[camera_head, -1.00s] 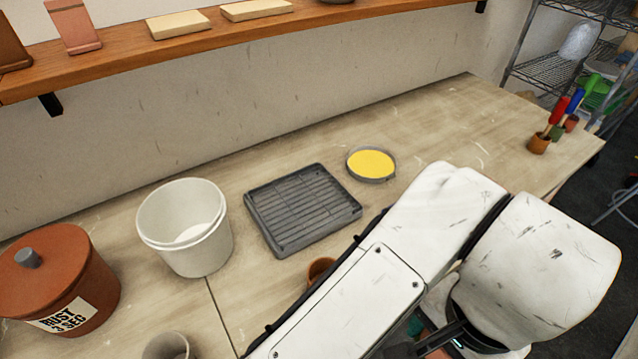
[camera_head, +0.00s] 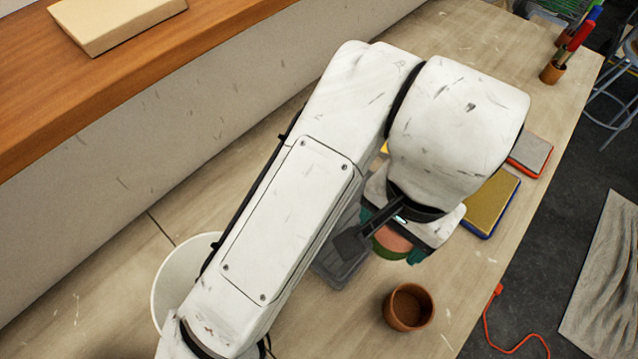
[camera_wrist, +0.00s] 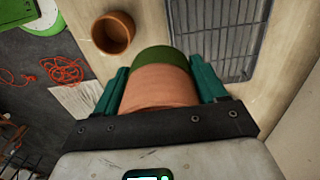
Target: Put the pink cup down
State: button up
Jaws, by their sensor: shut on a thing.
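The pink cup (camera_head: 394,240) is held between the teal fingers of my gripper (camera_head: 390,248). In the wrist view, the cup (camera_wrist: 158,92) fills the space between the fingers, and its far end is dark green (camera_wrist: 165,60). My gripper (camera_wrist: 160,74) is shut on the cup's sides. In the wrist view, the cup appears in front of bare table between a brown pot and a grey slatted tray. I cannot tell how high it is above the table. My wrist hides much of the cup in the head view.
The brown pot (camera_head: 408,307) stands near the table's front edge. The grey slatted tray (camera_wrist: 215,50) is beside the cup in the wrist view. A white bucket (camera_head: 172,280) is partly behind my arm. A yellow-topped pad (camera_head: 490,203) lies to the right.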

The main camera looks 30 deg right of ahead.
jog(key=w+d+f, duration=0.1)
jog(key=w+f, duration=0.2)
jog(key=w, duration=0.1)
jog(key=w+d+f, duration=0.1)
jog(key=w+f, duration=0.1)
jog(key=w, duration=0.2)
jog(key=w+d+f, duration=0.1)
jog(key=w+f, duration=0.2)
jog(key=w, duration=0.2)
jog(key=shift+f+p, duration=0.35)
jog(key=f, duration=0.2)
jog(key=w+f+p, duration=0.1)
jog(key=f, duration=0.1)
jog(key=shift+d, duration=0.15)
jog(key=shift+f, duration=0.1)
jog(key=shift+f, duration=0.1)
jog(key=shift+f+b, duration=0.15)
jog(key=shift+b, duration=0.15)
jog(key=o, duration=1.1)
